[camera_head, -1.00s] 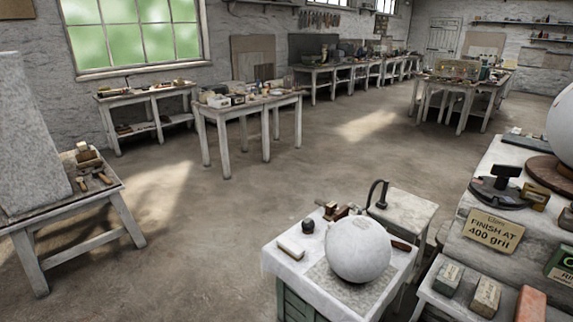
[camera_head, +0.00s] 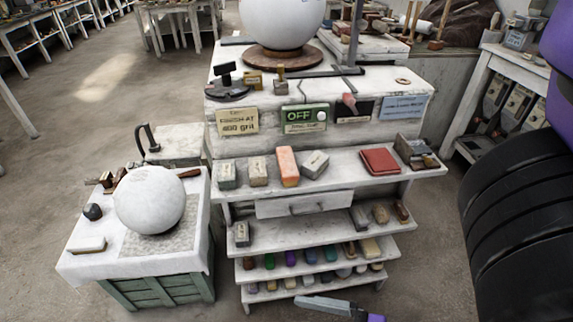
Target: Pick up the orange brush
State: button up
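An orange block-shaped thing (camera_head: 288,166) stands on the upper shelf of the white workbench, between a beige block and a grey one. It is the only clearly orange thing in view, and I cannot make out bristles on it. A grey bar with a purple end (camera_head: 335,306) cuts into the bottom edge below the shelves. It may be one finger of my gripper; no second finger shows and nothing is seen held. My black ribbed and purple arm fills the right edge, well apart from the orange thing.
A red flat box (camera_head: 380,161) and a box of tools (camera_head: 415,152) share the upper shelf (camera_head: 340,178). Lower shelves hold several small coloured blocks. A large white sphere (camera_head: 281,20) sits on top. A smaller sphere (camera_head: 149,199) rests on a cloth-covered cabinet at left.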

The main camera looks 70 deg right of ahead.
aim_at(288, 170)
jog(key=z, duration=2.2)
jog(key=i, duration=0.35)
jog(key=i+u, duration=0.1)
jog(key=u, duration=1.3)
